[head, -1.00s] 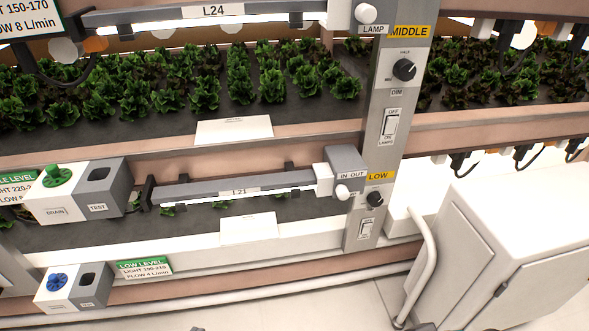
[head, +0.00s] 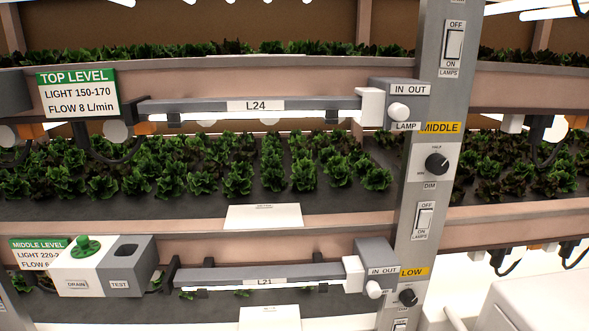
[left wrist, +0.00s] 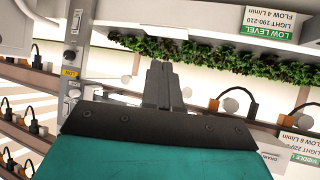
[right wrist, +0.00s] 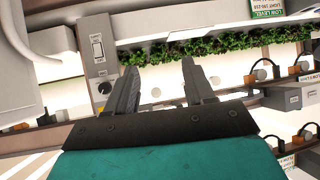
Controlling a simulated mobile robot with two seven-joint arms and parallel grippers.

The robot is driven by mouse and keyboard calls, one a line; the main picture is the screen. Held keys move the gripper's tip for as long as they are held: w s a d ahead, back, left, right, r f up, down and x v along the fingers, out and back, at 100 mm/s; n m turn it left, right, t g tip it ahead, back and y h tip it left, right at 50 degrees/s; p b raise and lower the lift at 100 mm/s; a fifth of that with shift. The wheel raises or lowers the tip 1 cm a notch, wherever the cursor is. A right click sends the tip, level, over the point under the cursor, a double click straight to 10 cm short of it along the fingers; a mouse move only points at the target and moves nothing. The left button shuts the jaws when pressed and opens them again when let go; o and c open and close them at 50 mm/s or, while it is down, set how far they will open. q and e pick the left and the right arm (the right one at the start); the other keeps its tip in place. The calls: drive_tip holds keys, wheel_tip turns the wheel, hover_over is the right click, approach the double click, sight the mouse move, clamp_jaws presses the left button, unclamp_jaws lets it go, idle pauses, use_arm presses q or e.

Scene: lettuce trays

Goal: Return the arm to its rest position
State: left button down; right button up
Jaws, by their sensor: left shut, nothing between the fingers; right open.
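My left gripper (left wrist: 163,85) shows in the left wrist view with its two fingers together and nothing between them. My right gripper (right wrist: 160,85) shows in the right wrist view with its fingers apart and an empty gap between them. Neither gripper touches anything in these views. Neither gripper nor arm shows in the head view.
Lettuce shelves fill the head view, with lamp bars L24 (head: 250,105) and L21 (head: 262,281) in front. A grey control post (head: 425,190) carries switches and dials. A drain/test box (head: 105,268) stands at lower left. A white cabinet (head: 540,305) is at lower right.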

use_arm(q)
drive_tip(key=s+a+r+y+p, duration=0.1)
drive_tip(key=s+a+r+p, duration=0.1)
drive_tip(key=r+p, duration=0.6)
drive_tip(key=shift+s+a+r+p, duration=0.2)
drive_tip(key=shift+a+p, duration=0.45)
drive_tip(key=shift+p, duration=1.5)
use_arm(e)
drive_tip(key=s+d+r+h, duration=0.1)
drive_tip(key=d+r, duration=0.2)
drive_tip(key=r, duration=0.6)
drive_tip(key=shift+s+r, duration=0.25)
drive_tip(key=shift+s, duration=0.1)
